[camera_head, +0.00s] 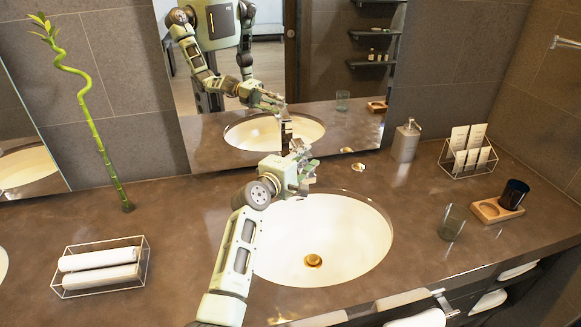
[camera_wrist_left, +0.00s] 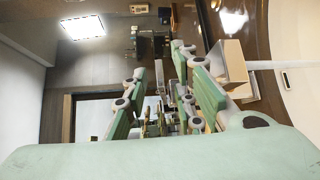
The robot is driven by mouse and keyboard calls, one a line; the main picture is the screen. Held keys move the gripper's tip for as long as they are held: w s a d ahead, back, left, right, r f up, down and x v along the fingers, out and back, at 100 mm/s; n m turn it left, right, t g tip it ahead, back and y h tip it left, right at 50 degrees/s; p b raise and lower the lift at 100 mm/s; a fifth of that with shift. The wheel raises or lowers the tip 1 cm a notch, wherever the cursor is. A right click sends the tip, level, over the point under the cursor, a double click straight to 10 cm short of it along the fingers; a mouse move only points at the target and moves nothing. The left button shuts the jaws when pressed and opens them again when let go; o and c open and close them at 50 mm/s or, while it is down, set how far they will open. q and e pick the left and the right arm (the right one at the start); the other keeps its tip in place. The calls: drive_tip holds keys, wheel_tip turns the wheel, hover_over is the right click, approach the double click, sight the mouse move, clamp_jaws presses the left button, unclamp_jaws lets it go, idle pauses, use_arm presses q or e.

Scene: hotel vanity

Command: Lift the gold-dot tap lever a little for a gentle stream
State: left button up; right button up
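The tap stands behind the white basin (camera_head: 330,235). In the head view only a narrow upright shiny part (camera_head: 286,132) shows above my gripper, in front of the mirror. The gold dot and the lever cannot be made out clearly. My left gripper (camera_head: 308,172) is at the back rim of the basin, close beside the tap and hiding its lower part. In the left wrist view its two green fingers (camera_wrist_left: 165,95) stand apart. A beige block-like part (camera_wrist_left: 232,68) lies just right of them, beside the basin. Contact cannot be told. My right gripper is not directly in view.
A soap dispenser (camera_head: 405,141), a card rack (camera_head: 467,158), a clear glass (camera_head: 453,222) and a dark cup (camera_head: 514,194) on a wooden tray (camera_head: 484,211) stand right. A towel basket (camera_head: 147,262) and bamboo stalk (camera_head: 93,125) are left. The mirror (camera_head: 330,60) is close behind the tap.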

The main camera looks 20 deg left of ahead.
use_arm(q)
drive_tip(key=v, duration=1)
drive_tip(key=shift+s, duration=0.2)
